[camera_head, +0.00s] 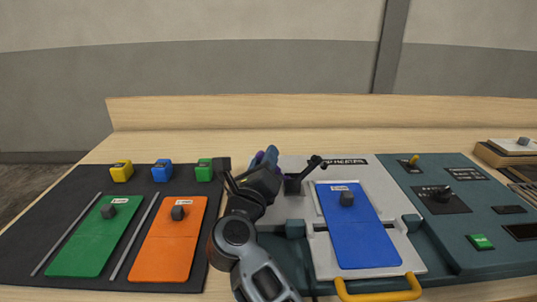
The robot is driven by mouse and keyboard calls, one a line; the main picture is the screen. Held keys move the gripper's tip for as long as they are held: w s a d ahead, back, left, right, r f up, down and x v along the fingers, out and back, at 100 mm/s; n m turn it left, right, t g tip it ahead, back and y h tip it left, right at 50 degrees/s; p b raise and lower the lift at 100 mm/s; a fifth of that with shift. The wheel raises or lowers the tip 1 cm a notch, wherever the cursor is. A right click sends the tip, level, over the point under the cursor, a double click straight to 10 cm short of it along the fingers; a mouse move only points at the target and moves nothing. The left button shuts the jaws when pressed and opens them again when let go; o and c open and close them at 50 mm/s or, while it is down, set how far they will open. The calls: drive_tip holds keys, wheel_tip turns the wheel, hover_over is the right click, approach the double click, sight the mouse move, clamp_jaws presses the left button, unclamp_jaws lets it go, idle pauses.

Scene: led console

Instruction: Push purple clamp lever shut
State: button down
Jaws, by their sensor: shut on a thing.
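A small purple piece, which looks like the clamp lever (258,156), shows just beyond my gripper (264,163), at the left back corner of the light grey console plate (300,208). My dark wrist covers most of the lever and the fingertips. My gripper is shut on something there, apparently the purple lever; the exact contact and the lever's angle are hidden. Just to the right, a black clamp (293,185) has a black arm tilted up to the right.
A blue panel (365,240) lies on the plate, with a yellow handle (380,292) in front. A teal switch panel (480,215) is at right. A black mat (60,225) at left holds a green panel (92,237), an orange panel (168,245) and coloured blocks. The wood behind is clear.

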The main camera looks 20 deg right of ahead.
drive_tip(key=shift+a+f, duration=0.1)
idle(0.3)
drive_tip(key=c, duration=1.3)
unclamp_jaws()
drive_tip(key=shift+s, duration=0.1)
